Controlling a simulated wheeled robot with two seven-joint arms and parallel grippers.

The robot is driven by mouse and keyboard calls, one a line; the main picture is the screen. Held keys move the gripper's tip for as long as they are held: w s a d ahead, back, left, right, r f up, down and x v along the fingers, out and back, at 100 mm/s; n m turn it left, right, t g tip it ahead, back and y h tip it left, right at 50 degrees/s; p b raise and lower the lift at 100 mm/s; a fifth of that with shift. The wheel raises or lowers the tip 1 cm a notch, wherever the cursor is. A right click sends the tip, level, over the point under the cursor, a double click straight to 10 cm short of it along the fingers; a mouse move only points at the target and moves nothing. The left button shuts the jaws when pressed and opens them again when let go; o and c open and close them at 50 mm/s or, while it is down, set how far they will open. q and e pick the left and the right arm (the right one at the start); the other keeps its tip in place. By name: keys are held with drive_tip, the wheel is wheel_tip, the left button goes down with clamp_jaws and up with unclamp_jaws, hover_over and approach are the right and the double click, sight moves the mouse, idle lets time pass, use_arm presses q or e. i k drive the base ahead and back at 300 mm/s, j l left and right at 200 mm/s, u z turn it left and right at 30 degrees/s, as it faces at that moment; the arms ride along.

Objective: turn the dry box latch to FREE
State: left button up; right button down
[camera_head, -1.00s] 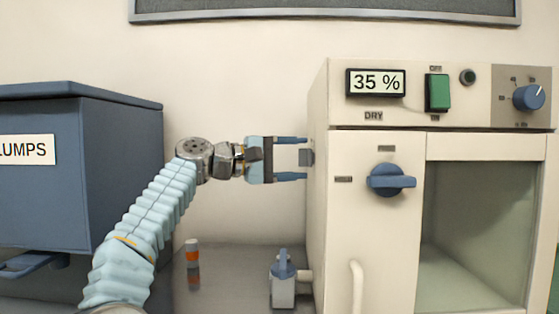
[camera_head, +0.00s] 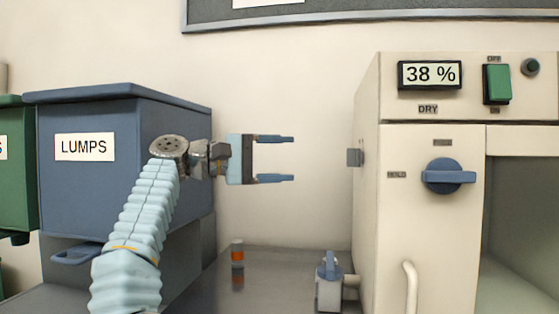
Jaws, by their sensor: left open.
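The dry box (camera_head: 366,210) is a cream cabinet at the right, with a display reading 38 % and the label DRY. Its latch (camera_head: 447,176) is a blue knob on the front panel with its bar lying horizontal. A HOLD label (camera_head: 397,175) sits to its left and a small label (camera_head: 443,142), too small to read surely, sits above it. My left gripper (camera_head: 275,159) is open and empty, left of the dry box and apart from it, its fingers pointing right. My right gripper is not in view.
A green rocker switch (camera_head: 497,84) is above the latch and a pale door handle (camera_head: 409,288) below it. A blue valve (camera_head: 329,268) stands at the box's left foot. A small orange vial (camera_head: 237,253) stands on the bench. A blue LUMPS bin (camera_head: 85,195) is at left.

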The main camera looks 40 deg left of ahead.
sight(443, 176)
drive_tip(key=k, duration=2)
